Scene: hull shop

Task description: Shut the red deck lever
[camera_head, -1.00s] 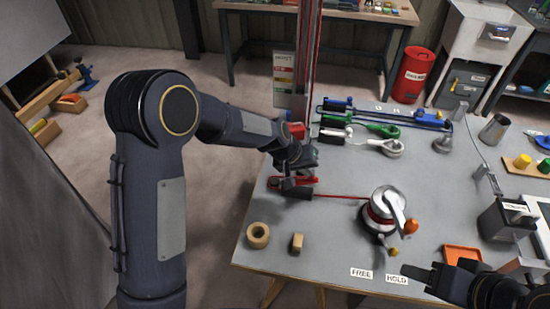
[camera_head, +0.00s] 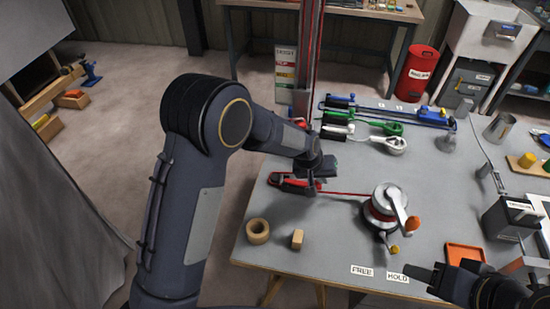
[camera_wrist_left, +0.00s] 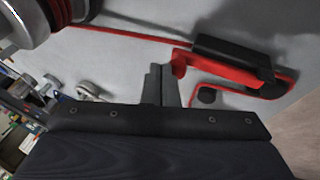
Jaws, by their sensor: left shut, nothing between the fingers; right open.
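The red deck lever (camera_head: 288,182) lies near the left edge of the grey table, a red body with a black grip. In the left wrist view the red deck lever (camera_wrist_left: 218,62) is right of my fingers, its black grip lying low along the red frame. My left gripper (camera_head: 318,186) is at the lever's right end, shut and empty; its fingers (camera_wrist_left: 158,75) are close to the red end piece. I cannot tell whether they touch it. My right gripper (camera_head: 428,274) is open at the table's front right.
A red line runs from the lever to a silver winch (camera_head: 384,210). A tan ring (camera_head: 258,231) and a wooden block (camera_head: 297,239) are in front. The table between has free room.

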